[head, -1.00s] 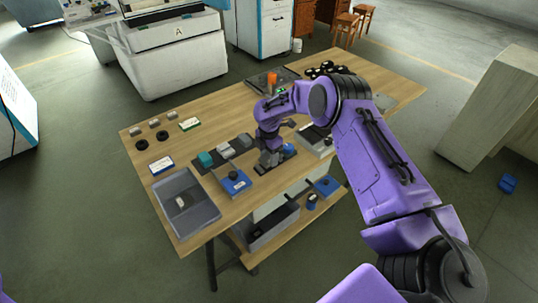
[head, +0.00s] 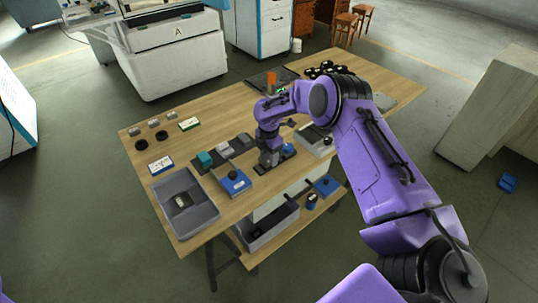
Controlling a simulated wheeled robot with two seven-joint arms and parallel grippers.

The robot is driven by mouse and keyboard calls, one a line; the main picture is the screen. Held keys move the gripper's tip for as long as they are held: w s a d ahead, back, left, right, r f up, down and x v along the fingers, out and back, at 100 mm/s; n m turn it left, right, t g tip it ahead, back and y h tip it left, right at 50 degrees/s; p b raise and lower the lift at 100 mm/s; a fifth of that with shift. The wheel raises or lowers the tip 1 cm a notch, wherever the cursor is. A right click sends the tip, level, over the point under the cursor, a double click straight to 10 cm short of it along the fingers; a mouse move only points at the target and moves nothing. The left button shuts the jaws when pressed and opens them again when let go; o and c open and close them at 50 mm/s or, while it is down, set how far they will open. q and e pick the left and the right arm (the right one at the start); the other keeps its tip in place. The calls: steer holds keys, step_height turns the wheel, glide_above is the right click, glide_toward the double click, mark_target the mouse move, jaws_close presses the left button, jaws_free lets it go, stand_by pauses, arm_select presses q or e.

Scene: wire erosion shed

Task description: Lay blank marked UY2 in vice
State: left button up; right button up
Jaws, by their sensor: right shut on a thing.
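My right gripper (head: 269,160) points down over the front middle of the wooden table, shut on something. The thing in its jaws is too small and hidden to make out. Just under and beside it lies a dark low fixture (head: 288,153) with a blue part; I cannot tell whether this is the vice. A blue device with a dark knob and white label (head: 236,183) stands left of the gripper. Small grey blocks (head: 153,123) lie at the table's left end. No UY2 mark can be read. My left gripper is out of view.
A grey tray (head: 205,217) with a small light block inside sits at the front left corner. A teal block (head: 204,159) and grey blocks stand on a dark strip. Black rings (head: 141,144) and labelled boxes (head: 161,164) lie left. A lower shelf holds a bin (head: 262,240).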

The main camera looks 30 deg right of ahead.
steer(key=shift+f+b, duration=0.55)
steer(key=shift+f, duration=0.1)
stand_by(0.5)
steer(key=o, duration=1.8)
steer(key=shift+r, duration=0.1)
steer(key=shift+r+p, duration=2.65)
steer(key=shift+r, duration=0.8)
